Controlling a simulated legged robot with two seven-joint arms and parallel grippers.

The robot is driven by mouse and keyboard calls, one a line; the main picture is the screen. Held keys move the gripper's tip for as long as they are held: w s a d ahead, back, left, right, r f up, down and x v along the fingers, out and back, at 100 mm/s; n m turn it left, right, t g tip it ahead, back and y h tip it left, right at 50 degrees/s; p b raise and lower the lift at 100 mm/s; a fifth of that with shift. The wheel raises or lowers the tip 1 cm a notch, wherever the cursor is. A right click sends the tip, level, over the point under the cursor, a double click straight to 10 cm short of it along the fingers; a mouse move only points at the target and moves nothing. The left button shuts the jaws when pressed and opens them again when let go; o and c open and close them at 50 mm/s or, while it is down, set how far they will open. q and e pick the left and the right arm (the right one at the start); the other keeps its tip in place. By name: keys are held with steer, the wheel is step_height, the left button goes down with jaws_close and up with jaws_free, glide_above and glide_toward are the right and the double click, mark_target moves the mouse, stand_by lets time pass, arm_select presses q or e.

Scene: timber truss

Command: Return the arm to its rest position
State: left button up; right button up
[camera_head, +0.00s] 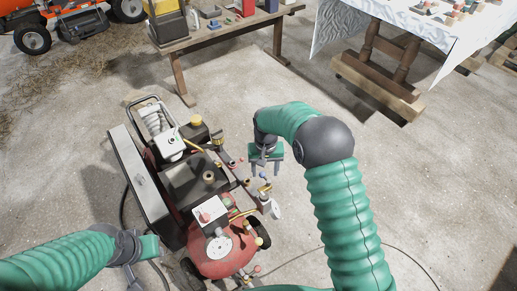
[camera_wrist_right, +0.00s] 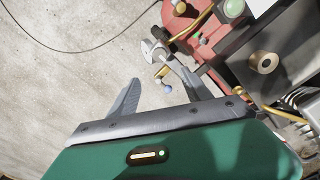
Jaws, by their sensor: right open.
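My right arm is green and reaches over the floor from the lower right in the head view. Its gripper (camera_head: 266,172) points down beside the right side of a red air compressor (camera_head: 222,263). In the right wrist view the two grey fingers (camera_wrist_right: 158,86) are spread apart with nothing between them.
A wooden bench (camera_head: 222,36) with tools stands at the back. A cloth-covered table (camera_head: 395,20) is at the upper right, and an orange machine (camera_head: 70,22) is at the upper left. A thin cable (camera_head: 405,255) lies on the floor. The concrete floor at right is mostly clear.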

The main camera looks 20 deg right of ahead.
steer(key=s+d+r+n+t, duration=0.1)
steer(key=s+r, duration=0.3)
steer(key=s, duration=0.7)
steer(key=s+d+r+n+t, duration=0.15)
steer(key=s+r, duration=0.35)
steer(key=s, duration=0.6)
steer(key=w+p+v, duration=0.2)
steer(key=p+v, duration=1)
steer(key=p, duration=0.1)
steer(key=shift+w+a+r, duration=0.25)
steer(key=shift+a+r, duration=0.1)
steer(key=shift+r, duration=0.35)
